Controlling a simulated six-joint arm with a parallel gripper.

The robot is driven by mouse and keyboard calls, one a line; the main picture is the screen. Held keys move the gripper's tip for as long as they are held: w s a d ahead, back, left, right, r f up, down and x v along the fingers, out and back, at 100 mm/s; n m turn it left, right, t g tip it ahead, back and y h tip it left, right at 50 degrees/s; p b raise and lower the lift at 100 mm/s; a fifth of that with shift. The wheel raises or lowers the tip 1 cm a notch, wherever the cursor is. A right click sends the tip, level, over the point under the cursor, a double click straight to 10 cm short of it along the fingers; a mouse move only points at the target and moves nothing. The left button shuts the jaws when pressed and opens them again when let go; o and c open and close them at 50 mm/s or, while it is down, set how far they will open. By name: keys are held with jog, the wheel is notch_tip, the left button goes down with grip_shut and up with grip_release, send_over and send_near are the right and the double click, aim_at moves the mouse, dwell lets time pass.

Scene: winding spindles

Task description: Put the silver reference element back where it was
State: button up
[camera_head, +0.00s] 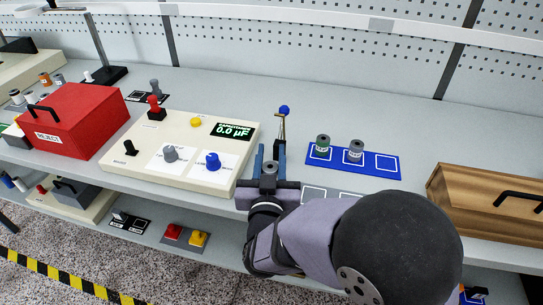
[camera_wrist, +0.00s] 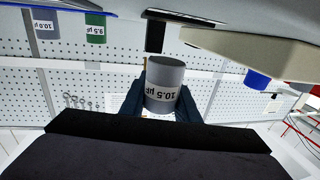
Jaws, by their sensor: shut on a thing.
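My gripper (camera_head: 268,166) is shut on a silver-grey cylinder (camera_wrist: 165,85) labelled 10.5 µF, which sits between the blue fingers. In the head view the cylinder's top (camera_head: 269,169) shows above the bench, right of the meter. A blue mat (camera_head: 386,163) at the right has an empty outlined square at its right end. A green-banded cylinder (camera_head: 323,146) and a grey cylinder (camera_head: 355,151) stand upright on its other squares. In the wrist view they read 9.5 µF (camera_wrist: 95,26) and 10.0 µF (camera_wrist: 46,24), upside down.
A cream meter box (camera_head: 190,118) with a display (camera_head: 233,130) reading 0.0 µF stands left of my gripper. A blue-knobbed lever (camera_head: 283,112) stands just behind it. A red REJECT box (camera_head: 72,120) is at left, a wooden box (camera_head: 485,200) at right. Outlined squares lie before the mat.

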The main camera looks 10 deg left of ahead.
jog(key=shift+w, duration=0.35)
jog(key=shift+w+a+f, duration=0.25)
jog(key=shift+w+f, duration=0.65)
jog(key=shift+f, duration=0.15)
jog(key=shift+f+p, duration=0.3)
jog(key=shift+f, duration=0.2)
jog(key=shift+f+b, duration=0.3)
jog(key=o, duration=1.1)
jog(key=shift+o, duration=0.2)
jog(key=shift+r, duration=0.15)
